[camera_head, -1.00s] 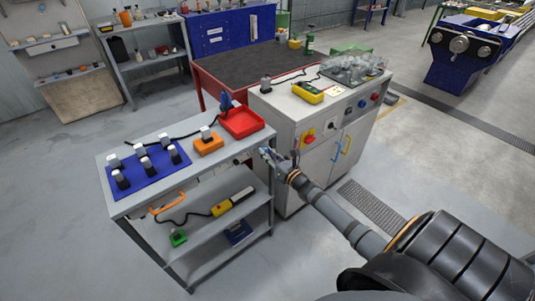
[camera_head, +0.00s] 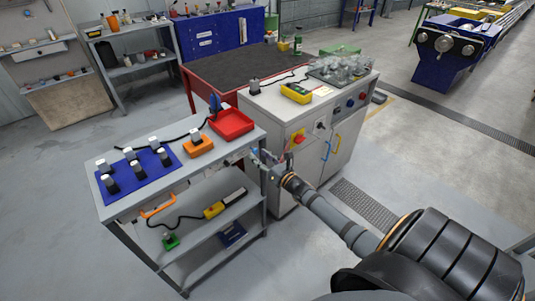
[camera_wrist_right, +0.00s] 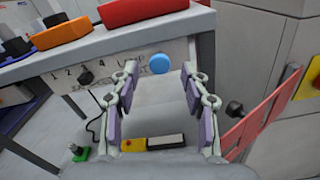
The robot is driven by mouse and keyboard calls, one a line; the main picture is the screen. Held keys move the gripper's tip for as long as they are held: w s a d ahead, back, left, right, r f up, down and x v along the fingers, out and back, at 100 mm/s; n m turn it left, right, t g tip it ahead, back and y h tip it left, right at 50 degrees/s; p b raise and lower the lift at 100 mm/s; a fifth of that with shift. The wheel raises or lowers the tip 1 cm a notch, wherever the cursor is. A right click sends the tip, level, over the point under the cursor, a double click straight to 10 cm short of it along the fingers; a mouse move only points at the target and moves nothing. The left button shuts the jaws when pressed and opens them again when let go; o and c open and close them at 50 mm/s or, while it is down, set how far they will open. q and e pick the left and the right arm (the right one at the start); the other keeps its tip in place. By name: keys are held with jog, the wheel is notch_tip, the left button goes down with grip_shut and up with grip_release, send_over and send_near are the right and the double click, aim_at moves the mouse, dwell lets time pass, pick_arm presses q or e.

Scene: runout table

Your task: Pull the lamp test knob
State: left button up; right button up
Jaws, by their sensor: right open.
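A round blue knob (camera_wrist_right: 160,64) sits on the pale front panel (camera_wrist_right: 62,82) of the bench in the right wrist view. Lettering beside it is partly hidden by a finger, so I cannot read it fully. My right gripper (camera_wrist_right: 159,70) is open and empty, with its two fingers to the left and right of the knob as seen here. I cannot tell how far the fingertips are from it. In the head view my right gripper (camera_head: 262,164) is at the right end of the bench front, and the knob cannot be made out there. My left gripper is not in view.
The bench top holds a red tray (camera_head: 232,124), an orange box (camera_head: 199,146) and a blue mat (camera_head: 156,175). A grey cabinet (camera_head: 284,150) stands close on the right.

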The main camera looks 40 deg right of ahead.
jog(key=s, duration=1.1)
jog(key=shift+s+d, duration=0.35)
jog(key=shift+d, duration=0.1)
jog(key=s+d+f+m+g+h, duration=0.1)
jog(key=s+f+m+g, duration=0.2)
jog(key=s+f+m, duration=0.5)
jog(key=s+d+f+m+g+h+p, duration=0.1)
jog(key=s+f+m+g, duration=0.3)
jog(key=f, duration=0.8)
jog(key=s+d+f+m+g+h, duration=0.2)
jog(key=s+f+m, duration=0.1)
jog(key=f+m, duration=0.55)
jog(key=s+a+f+m+g, duration=0.2)
jog(key=s+a+f+m, duration=0.2)
jog(key=s, duration=0.3)
jog(key=s+a+f+m+g+y, duration=0.1)
jog(key=s+a+f+m+g, duration=0.2)
jog(key=s+a+f+m, duration=0.2)
jog(key=s+a+f+m+g+p, duration=0.1)
jog(key=s+a+f+m, duration=0.3)
jog(key=s, duration=0.6)
notch_tip(320, 180, down, 3)
jog(key=shift+s+a+r+g+y, duration=0.15)
jog(key=shift+s+a+g+y, duration=0.25)
jog(key=shift+g, duration=0.5)
jog(key=shift+w+a, duration=0.1)
